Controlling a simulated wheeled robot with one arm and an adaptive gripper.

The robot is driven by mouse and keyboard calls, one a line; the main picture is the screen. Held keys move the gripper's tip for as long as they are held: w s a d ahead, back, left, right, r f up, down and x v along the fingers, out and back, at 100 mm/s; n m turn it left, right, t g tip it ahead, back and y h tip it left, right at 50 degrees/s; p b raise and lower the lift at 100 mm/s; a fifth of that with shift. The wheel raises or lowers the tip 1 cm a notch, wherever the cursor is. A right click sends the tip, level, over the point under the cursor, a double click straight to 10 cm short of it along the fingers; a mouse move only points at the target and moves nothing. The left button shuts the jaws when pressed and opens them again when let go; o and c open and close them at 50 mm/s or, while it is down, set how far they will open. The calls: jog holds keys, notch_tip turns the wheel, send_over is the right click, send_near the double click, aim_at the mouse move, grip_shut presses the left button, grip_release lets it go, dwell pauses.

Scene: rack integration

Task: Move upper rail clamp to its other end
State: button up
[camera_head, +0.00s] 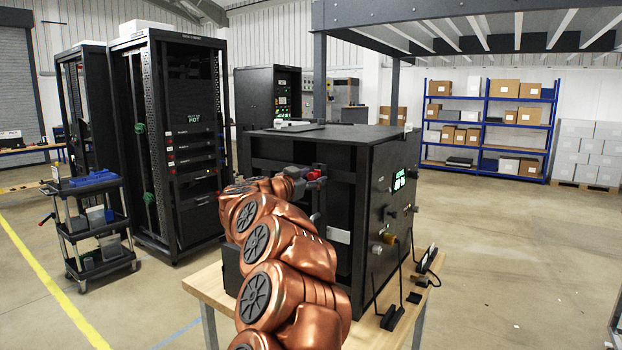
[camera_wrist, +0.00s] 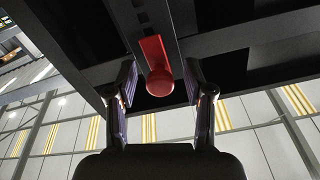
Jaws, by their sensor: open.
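A red clamp (camera_wrist: 157,66) with a round knob sits on a dark rail in the wrist view. In the head view it shows as a small red piece (camera_head: 316,174) in the open front of the black cabinet on the bench. My gripper (camera_wrist: 161,80) is open, with one finger on each side of the clamp. Gaps show between both fingers and the knob. In the head view my gripper is at the cabinet's front, and my copper arm hides much of the lower front. Most of the rail's length is hidden there.
The black cabinet (camera_head: 380,150) stands on a wooden-topped bench (camera_head: 205,284). Knobs and levers stick out from its right side. A dark tool cart (camera_head: 100,235) and tall racks (camera_head: 185,130) stand at left. Blue shelves (camera_head: 487,125) are at the back right. The floor at right is clear.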

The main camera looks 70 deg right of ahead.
grip_shut()
dwell(0.3)
dwell(0.3)
